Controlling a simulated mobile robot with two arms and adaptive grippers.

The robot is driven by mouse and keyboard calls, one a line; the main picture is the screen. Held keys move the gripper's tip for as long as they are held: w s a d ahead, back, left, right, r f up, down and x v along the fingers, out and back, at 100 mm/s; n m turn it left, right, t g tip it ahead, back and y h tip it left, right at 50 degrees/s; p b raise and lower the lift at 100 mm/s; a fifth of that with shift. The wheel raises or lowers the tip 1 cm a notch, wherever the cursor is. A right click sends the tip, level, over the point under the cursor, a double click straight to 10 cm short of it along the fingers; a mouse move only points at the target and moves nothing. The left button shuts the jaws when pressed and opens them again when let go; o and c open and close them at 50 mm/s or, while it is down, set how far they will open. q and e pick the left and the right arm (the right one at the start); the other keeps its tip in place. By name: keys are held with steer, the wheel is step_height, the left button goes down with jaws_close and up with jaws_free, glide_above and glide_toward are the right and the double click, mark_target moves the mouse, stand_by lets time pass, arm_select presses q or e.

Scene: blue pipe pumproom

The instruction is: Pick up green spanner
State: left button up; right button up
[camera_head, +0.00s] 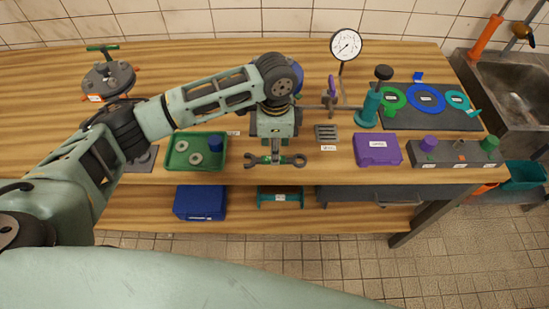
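The green spanner (295,161) lies crosswise near the front edge of the wooden workbench. It has dark open jaws at its left end, a ring at its right end and green on its shaft. My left arm reaches in from the left, and my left gripper (275,156) points down at the middle of the spanner. The gripper covers part of the shaft. The fingers are too small and overlapped to tell whether they are open or closed on it. My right gripper is not in view.
Left of the spanner is a green tray (178,157) with grey rings and a blue piece. To the right are a grated plate (326,132), a purple box (377,149) and a dial gauge (346,45). A lower shelf holds a blue box (200,202).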

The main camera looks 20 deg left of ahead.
mark_target(264, 160)
arm_select(q)
steer(key=shift+w+a+f+p, duration=0.15)
steer(key=shift+f+p, duration=0.15)
steer(key=shift+f, duration=0.85)
steer(key=shift+w+a+f+p, duration=0.1)
steer(key=shift+f+p, duration=0.2)
steer(key=shift+f, duration=0.85)
jaws_close()
